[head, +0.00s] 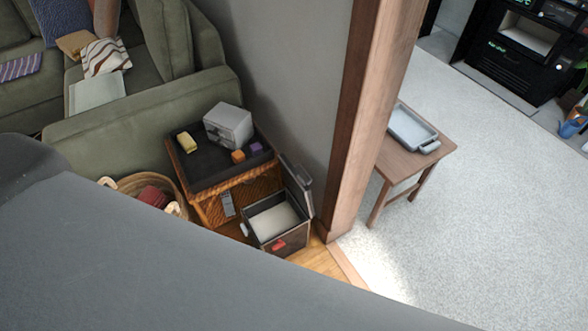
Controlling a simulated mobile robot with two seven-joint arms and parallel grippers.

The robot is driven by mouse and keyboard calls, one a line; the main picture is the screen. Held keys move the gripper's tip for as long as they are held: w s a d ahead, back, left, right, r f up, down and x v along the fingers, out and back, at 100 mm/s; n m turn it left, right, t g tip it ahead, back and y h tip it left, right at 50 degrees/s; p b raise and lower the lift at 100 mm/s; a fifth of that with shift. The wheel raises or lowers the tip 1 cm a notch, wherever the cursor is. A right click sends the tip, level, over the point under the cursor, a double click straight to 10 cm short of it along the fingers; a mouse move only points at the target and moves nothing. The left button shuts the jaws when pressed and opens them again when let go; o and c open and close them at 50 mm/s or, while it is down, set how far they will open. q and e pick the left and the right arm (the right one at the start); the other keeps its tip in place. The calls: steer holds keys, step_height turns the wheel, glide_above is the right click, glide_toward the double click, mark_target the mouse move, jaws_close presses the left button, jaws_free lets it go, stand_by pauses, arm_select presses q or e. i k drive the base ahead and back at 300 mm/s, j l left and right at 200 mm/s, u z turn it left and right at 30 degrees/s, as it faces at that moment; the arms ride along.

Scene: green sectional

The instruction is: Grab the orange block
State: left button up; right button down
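A small orange block (238,156) sits on the dark top of a wicker side table (205,180), near its front right part. A purple block (256,147) lies just to its right. A grey box-like object (228,125) stands behind it on the same top. A yellow object (187,143) lies to the left. Neither gripper shows in the head view. A large grey part of my own body covers the lower left of the picture.
An open box (270,244) with its lid up stands on the floor before the table. A basket (140,184) is at the left, below the green sofa (130,130). A wooden post (362,120) rises at the right. A small table with a tray (412,128) stands beyond it.

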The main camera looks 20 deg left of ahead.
mark_target(238, 156)
steer(key=u, duration=1.2)
